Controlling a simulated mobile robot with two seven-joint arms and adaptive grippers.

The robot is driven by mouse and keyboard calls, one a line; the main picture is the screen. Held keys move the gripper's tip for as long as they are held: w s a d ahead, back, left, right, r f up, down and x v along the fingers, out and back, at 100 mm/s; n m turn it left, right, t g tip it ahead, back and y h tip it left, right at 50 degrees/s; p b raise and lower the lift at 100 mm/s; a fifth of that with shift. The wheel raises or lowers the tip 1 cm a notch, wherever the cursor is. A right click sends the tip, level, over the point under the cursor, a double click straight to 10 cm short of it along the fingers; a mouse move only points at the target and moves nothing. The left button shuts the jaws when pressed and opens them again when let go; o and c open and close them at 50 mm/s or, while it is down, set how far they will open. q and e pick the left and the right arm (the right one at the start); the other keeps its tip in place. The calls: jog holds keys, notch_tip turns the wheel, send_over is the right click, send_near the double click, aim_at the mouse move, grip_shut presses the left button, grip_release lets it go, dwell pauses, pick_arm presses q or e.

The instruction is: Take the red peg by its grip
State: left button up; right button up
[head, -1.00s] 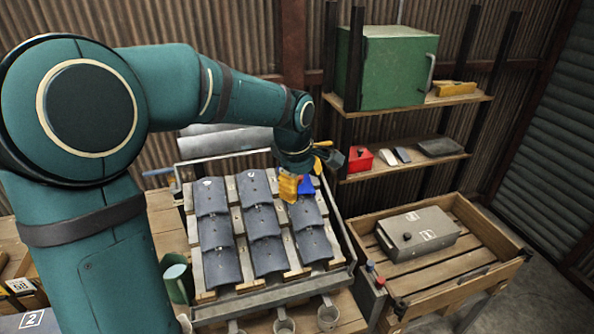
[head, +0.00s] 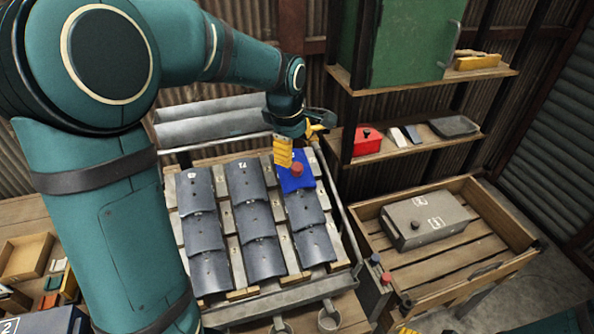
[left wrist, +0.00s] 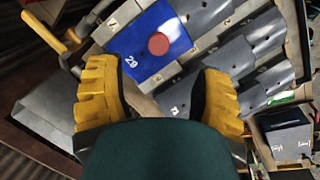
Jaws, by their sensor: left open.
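The red peg (head: 297,168) stands on a blue tile (head: 290,184) at the top of the right column of the sloped rack. In the left wrist view the peg (left wrist: 158,43) shows end-on as a round red top on the blue tile, marked 29. My left gripper (head: 300,146) has yellow fingers and is above and behind the peg, apart from it. In the left wrist view its fingers (left wrist: 158,92) are spread with nothing between them, and the peg lies beyond them. Only a small yellow bit, perhaps my right gripper (head: 407,331), shows at the bottom edge.
Grey tiles (head: 254,221) fill the rest of the rack. A metal rail (head: 338,215) runs along its right side. A wooden crate (head: 470,262) holding a grey box (head: 427,219) stands at right. Shelves (head: 420,147) with a red box (head: 367,141) rise behind.

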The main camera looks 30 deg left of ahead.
aim_at(297, 166)
pick_arm(q)
jog(key=b+x, duration=0.1)
jog(key=x, duration=0.7)
jog(key=shift+w+a+f+b, duration=0.1)
jog(key=shift+a+f+b, duration=0.1)
jog(key=shift+b, duration=0.2)
jog(key=shift+o, duration=0.2)
jog(key=shift+r, duration=0.1)
jog(key=shift+d, duration=0.1)
grip_shut()
